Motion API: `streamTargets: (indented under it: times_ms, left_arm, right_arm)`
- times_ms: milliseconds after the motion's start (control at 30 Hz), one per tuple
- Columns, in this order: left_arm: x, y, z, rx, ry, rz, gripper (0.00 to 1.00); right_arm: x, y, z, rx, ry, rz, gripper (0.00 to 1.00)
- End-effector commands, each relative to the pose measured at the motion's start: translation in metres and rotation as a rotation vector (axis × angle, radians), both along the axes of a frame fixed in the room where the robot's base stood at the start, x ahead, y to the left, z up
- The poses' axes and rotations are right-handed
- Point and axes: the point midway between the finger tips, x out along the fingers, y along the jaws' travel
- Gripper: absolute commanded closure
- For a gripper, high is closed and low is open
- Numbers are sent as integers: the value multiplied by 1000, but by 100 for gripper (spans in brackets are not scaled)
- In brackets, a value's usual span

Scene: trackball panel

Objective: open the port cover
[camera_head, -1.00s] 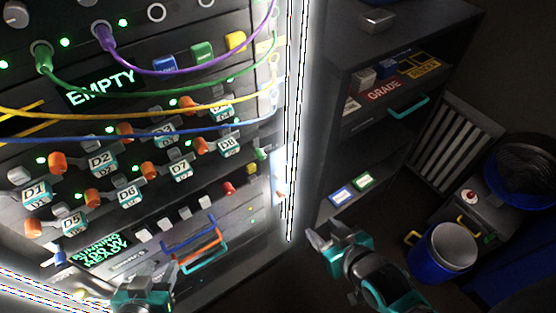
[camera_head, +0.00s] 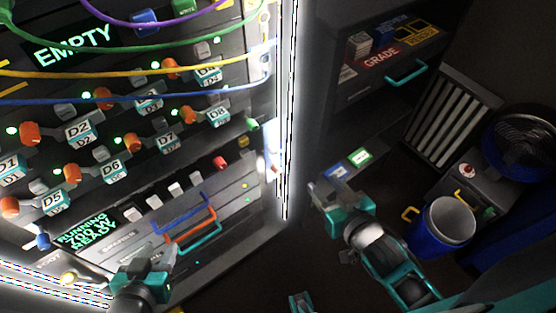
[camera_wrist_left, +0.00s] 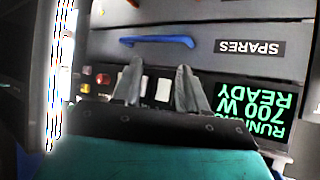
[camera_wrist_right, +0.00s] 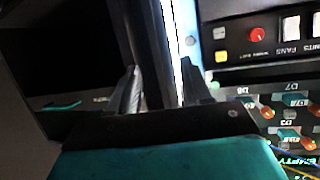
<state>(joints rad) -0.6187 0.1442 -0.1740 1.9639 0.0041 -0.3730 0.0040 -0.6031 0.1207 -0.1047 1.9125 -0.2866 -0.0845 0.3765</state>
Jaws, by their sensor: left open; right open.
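I cannot pick out the port cover with certainty. My left gripper (camera_head: 148,264) is open and empty, to the right of that panel and below the green status display (camera_head: 86,234). In the left wrist view, its fingers (camera_wrist_left: 160,72) stand apart before the rack face, near the same display (camera_wrist_left: 255,108). My right gripper (camera_head: 334,190) is open and empty, right of the rack's bright edge. Its fingers show apart in the right wrist view (camera_wrist_right: 162,80).
The rack carries several labelled modules with orange knobs (camera_head: 102,98), hanging cables (camera_head: 150,95), and blue, orange and teal drawer handles (camera_head: 190,232). A dark shelf cabinet (camera_head: 385,100) stands right. A blue bin (camera_head: 442,228) is on the floor. Dark open space lies between the grippers.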

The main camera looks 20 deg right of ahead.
Motion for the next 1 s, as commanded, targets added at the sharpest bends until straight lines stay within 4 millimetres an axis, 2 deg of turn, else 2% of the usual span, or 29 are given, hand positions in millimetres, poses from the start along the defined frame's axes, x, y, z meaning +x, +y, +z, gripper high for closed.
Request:
streamTargets:
  times_ms: [33, 200, 400, 567, 667, 1000]
  left_arm:
    - [2, -4, -25, -7, 1, -6, 57]
    - [8, -15, -45, -30, -9, -23, 57]
    - [13, -23, -52, -41, -12, -38, 57]
    - [16, -23, -47, -41, -23, -41, 57]
    - [16, -23, -47, -40, -24, -41, 57]
    - [14, -22, -57, -40, -18, -40, 57]
  right_arm:
    - [8, -3, -17, 35, -72, -6, 52]
    - [18, 2, -23, 170, -241, 64, 52]
    - [17, 15, -30, 273, -290, 172, 52]
    - [22, 21, -28, 294, -291, 196, 52]
    - [34, 25, -27, 295, -293, 196, 52]
    - [99, 48, -28, 294, -293, 194, 52]
